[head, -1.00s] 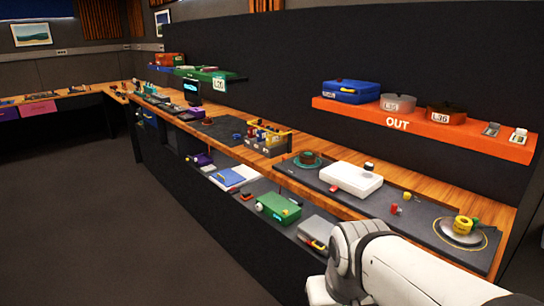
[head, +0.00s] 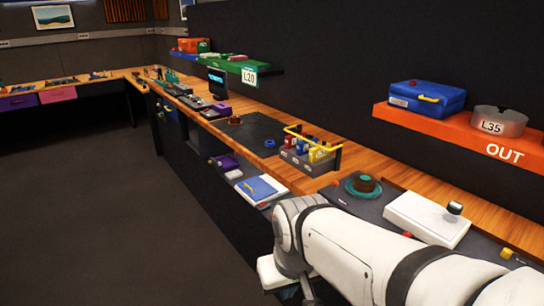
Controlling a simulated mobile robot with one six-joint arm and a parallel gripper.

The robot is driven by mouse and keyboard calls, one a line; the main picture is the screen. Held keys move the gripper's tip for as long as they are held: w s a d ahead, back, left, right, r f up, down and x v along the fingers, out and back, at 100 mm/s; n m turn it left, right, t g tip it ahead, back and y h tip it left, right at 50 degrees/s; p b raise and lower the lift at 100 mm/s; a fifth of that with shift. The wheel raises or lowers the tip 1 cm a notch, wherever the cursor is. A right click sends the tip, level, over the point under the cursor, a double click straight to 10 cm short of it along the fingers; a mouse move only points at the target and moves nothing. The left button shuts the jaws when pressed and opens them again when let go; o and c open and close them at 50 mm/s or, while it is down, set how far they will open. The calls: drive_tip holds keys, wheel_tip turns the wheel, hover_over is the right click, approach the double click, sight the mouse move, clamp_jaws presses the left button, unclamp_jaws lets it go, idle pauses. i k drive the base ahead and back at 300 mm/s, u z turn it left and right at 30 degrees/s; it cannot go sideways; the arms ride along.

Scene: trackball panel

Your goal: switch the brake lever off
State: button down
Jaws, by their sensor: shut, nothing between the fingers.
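I cannot pick out the brake lever for sure in the head view. Small controls stand on a dark console (head: 190,101) along the bench, too small to tell apart. A white box (head: 428,218) with a dark knob (head: 455,207) sits on the near bench at the right. My white arm crosses the lower right, and its bend hides part of the lower shelf and the bench front. My gripper's fingers do not show; they are below the picture or behind the arm.
A grey holder (head: 310,160) with colored blocks and a yellow handle stands mid-bench. A green disc (head: 352,188) with a brown knob lies right of it. An orange shelf (head: 462,135) carries a blue case (head: 428,97) and grey pot (head: 500,121). Floor (head: 90,210) at left is clear.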

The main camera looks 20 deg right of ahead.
sight(335, 182)
drive_tip(key=z, duration=0.1)
drive_tip(key=i, duration=0.95)
drive_tip(key=z, duration=0.45)
drive_tip(key=k, duration=0.95)
drive_tip(key=z, duration=0.2)
drive_tip(key=i, duration=0.95)
drive_tip(key=u, duration=0.1)
